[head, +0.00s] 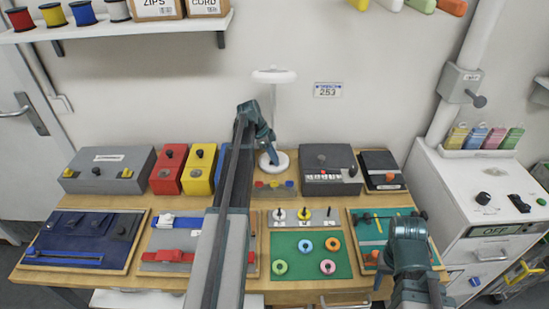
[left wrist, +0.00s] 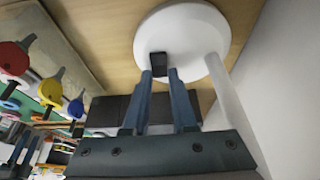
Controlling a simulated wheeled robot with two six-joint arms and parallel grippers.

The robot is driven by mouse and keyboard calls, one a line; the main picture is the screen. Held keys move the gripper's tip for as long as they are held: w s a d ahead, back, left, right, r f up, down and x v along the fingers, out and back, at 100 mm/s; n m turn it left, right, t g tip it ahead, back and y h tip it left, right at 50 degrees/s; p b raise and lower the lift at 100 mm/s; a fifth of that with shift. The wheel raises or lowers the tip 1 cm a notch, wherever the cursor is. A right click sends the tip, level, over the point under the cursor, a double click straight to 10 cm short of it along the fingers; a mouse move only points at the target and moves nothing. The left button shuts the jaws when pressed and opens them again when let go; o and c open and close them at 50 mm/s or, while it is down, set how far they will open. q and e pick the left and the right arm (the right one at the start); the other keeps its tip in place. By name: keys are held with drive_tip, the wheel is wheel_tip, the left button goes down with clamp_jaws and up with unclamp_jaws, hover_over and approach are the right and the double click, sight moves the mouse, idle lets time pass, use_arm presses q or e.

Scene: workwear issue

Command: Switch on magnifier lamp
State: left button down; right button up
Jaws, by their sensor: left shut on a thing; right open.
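The magnifier lamp is white, with a round head (head: 274,75), a thin post and a round base (head: 282,168) at the back of the table. In the left wrist view the white base (left wrist: 205,30) fills the top, with a small black switch (left wrist: 158,60) at its edge. My left gripper (head: 271,160) reaches down to the base. Its fingertips (left wrist: 160,75) are shut on the black switch. In the head view the switch is hidden by the gripper. My right gripper (head: 400,228) is open, over the teal tray at the right, apart from the lamp.
A grey box (head: 329,158) and a dark box (head: 380,158) stand right of the lamp. Red (head: 169,172) and yellow (head: 199,160) boxes stand left. A green mat (head: 300,255) with coloured rings lies in front. My left arm crosses the table's middle.

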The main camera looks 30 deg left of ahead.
use_arm(q)
drive_tip(key=shift+w+d+r+g+y+p, duration=0.15)
drive_tip(key=shift+d+g+y+p, duration=0.2)
drive_tip(key=shift+y+p, duration=0.3)
drive_tip(key=shift+w+d+f+g+y, duration=0.1)
drive_tip(key=shift+f+g+y, duration=0.15)
drive_tip(key=shift+g+y, duration=0.6)
drive_tip(key=c, duration=0.7)
unclamp_jaws()
